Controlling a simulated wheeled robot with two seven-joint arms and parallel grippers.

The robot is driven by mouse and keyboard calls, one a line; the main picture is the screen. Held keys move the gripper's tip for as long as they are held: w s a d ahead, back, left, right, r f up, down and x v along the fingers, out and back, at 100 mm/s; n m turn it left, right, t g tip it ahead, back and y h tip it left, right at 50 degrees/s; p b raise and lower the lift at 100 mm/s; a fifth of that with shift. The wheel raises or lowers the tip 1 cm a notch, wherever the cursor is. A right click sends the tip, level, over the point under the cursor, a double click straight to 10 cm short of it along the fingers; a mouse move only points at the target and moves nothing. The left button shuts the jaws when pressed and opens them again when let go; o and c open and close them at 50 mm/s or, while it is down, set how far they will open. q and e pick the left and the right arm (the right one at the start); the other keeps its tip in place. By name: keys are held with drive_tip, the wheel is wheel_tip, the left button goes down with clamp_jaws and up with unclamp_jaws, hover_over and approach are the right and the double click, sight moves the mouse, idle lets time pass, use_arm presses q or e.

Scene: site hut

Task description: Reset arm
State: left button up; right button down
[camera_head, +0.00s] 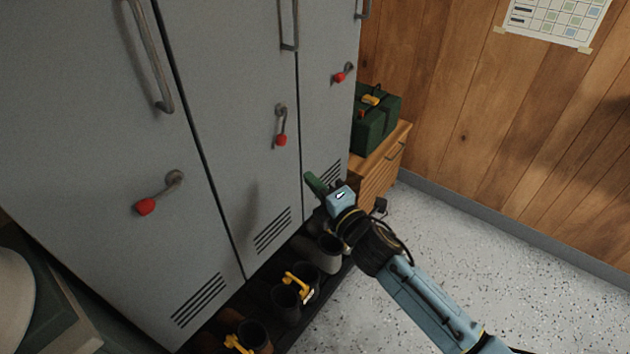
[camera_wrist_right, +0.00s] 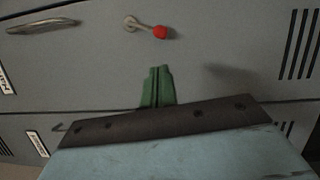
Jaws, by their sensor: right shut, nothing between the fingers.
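My right gripper (camera_head: 314,183) has green fingers and sits in front of the grey lockers (camera_head: 232,75), low near the right-hand doors. In the right wrist view the green fingers (camera_wrist_right: 157,87) are together with nothing between them. A locker door with a red-knobbed lever (camera_wrist_right: 160,32) shows beyond them, apart from the fingers. My left gripper is not in view.
Several boots (camera_head: 285,302) with yellow parts stand on a dark low shelf under the lockers. A green case (camera_head: 375,125) sits on a wooden cabinet (camera_head: 383,165) to the right. The speckled floor (camera_head: 500,240) at right is clear.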

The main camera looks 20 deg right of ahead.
drive_tip(key=shift+s, duration=0.1)
idle(0.4)
drive_tip(key=s+d+f+m+g+h, duration=0.25)
drive_tip(key=s+d+f+m, duration=0.2)
drive_tip(key=f, duration=0.65)
drive_tip(key=s+d+f+m+g+h, duration=0.1)
drive_tip(key=s+d+f+m+g, duration=0.3)
drive_tip(key=f, duration=0.7)
drive_tip(key=s+d+f+m+g+h, duration=0.1)
drive_tip(key=s+d+f+m+h, duration=0.15)
drive_tip(key=s+f, duration=0.6)
drive_tip(key=s+d+f+m+g, duration=0.2)
drive_tip(key=s+f, duration=0.4)
drive_tip(key=s, duration=0.4)
drive_tip(key=s+d+f+m+g, duration=0.3)
drive_tip(key=s+f, duration=0.3)
drive_tip(key=s, duration=0.4)
drive_tip(key=s+d+f+m+g+h, duration=0.1)
drive_tip(key=s+d+f+m+g, duration=0.1)
drive_tip(key=s+f, duration=0.4)
drive_tip(key=s+m+g, duration=0.1)
drive_tip(key=s+m, duration=0.1)
drive_tip(key=s, duration=0.2)
drive_tip(key=shift+s+d+g, duration=0.3)
drive_tip(key=shift+s+g, duration=0.05)
